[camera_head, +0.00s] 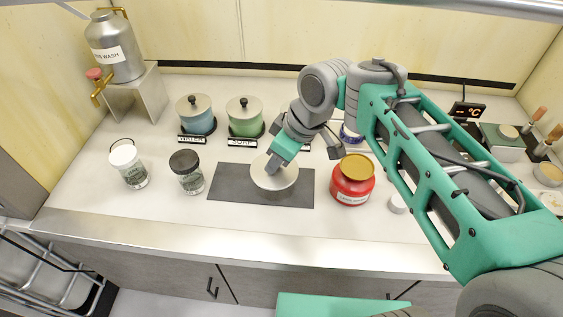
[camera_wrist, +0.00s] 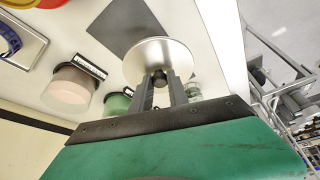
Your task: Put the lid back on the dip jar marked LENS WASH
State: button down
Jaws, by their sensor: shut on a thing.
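My gripper (camera_head: 275,163) is shut on the dark knob of a pale round lid (camera_head: 274,180) and holds it over the dark mat. An open jar with a pinkish top (camera_wrist: 68,92) shows in the wrist view, with a label plate (camera_wrist: 87,65) too small to read. In the head view that jar is mostly hidden behind my arm. The lidded blue WATER jar (camera_head: 196,120) and lidded green SOAP jar (camera_head: 244,122) stand left of my gripper.
The dark mat (camera_head: 225,187) lies in the middle of the counter. Black-lidded (camera_head: 190,180) and white-lidded (camera_head: 133,175) jars stand left. A steel canister (camera_head: 117,52) sits on a stand.

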jog(key=w+f+m+t+p, duration=0.1)
jog(key=w+m, duration=0.3)
jog(key=w, duration=1.2)
jog(key=w+d+r+m+t+h, duration=0.1)
jog(key=w+d+r+m, duration=0.1)
jog(key=w+r, duration=0.15)
jog(key=w+d+r+m+h, duration=0.1)
jog(key=w+d+r+m, duration=0.1)
jog(key=w, duration=0.3)
jog(key=shift+n, duration=0.3)
notch_tip(320, 180, down, 6)
jog(key=b, duration=0.5)
jog(key=shift+w+a, duration=0.1)
jog(key=shift+r, duration=0.1)
jog(key=shift+f+p, duration=0.25)
jog(key=shift+p, duration=0.1)
jog(key=c, duration=1.2)
grip_release()
jog(key=shift+o, duration=0.3)
